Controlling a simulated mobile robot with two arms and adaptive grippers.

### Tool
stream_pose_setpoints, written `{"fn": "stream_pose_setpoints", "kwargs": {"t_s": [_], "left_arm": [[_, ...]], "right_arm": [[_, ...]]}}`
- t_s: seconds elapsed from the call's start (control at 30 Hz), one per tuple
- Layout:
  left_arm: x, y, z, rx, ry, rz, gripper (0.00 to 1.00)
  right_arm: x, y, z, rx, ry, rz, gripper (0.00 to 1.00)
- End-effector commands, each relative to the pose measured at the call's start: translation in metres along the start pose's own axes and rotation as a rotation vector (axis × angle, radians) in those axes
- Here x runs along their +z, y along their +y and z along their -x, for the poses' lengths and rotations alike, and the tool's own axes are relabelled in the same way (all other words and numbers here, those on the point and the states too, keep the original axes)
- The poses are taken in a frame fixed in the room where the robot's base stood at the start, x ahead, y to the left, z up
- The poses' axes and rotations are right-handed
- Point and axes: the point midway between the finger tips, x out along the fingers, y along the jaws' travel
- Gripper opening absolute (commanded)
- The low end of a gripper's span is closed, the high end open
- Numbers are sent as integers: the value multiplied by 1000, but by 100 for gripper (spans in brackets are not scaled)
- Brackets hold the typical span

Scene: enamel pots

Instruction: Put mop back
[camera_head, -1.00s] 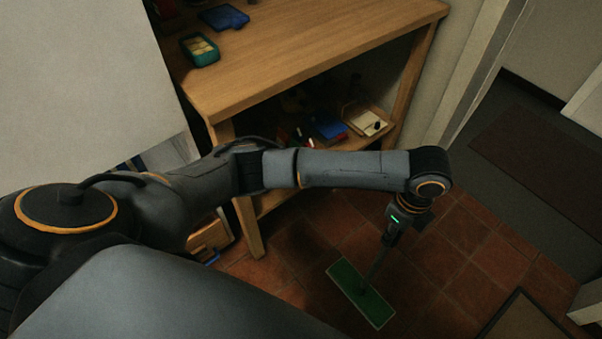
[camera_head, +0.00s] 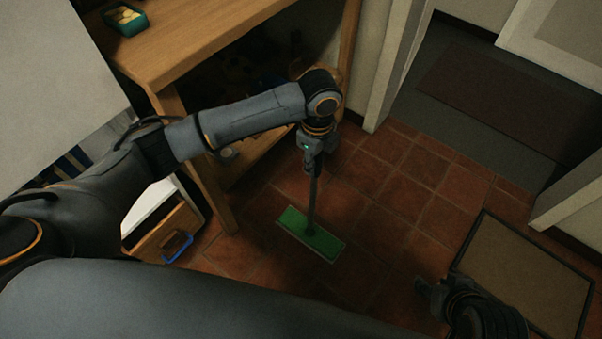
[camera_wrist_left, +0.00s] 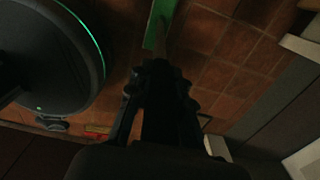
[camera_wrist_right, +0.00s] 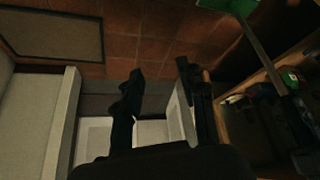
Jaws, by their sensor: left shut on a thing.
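The mop has a dark handle (camera_head: 312,199) and a flat green head (camera_head: 310,234). My left gripper (camera_head: 312,163) is shut on the upper handle, and the mop hangs nearly upright beneath it. The green head is over the tiled floor; I cannot tell if it touches. In the left wrist view the mop head (camera_wrist_left: 158,25) shows beyond the dark fingers. My right gripper (camera_head: 428,290) is low at the right, apart from the mop. In the right wrist view its fingers (camera_wrist_right: 160,88) are spread with nothing between them. The mop head (camera_wrist_right: 232,5) shows there at the top.
A wooden table (camera_head: 225,30) with a lower shelf stands left of the mop. A wooden box (camera_head: 165,235) with a blue item is on the floor at left. A framed mat (camera_head: 525,275) lies at right. A doorway opens at the back right. Tiles between are clear.

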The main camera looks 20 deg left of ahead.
Motion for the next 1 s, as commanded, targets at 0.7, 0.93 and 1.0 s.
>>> {"fn": "stream_pose_setpoints", "kwargs": {"t_s": [0.7, 0.93, 1.0], "left_arm": [[41, -7, -53, 1, 3, -3, 0], [43, -7, -76, 2, 3, -4, 0], [43, -8, -81, 1, 3, -4, 0]], "right_arm": [[-116, -16, 9, -33, 567, 11, 40], [-148, -21, 24, -45, 751, 12, 40], [-156, -22, 30, -48, 802, 12, 40]]}}
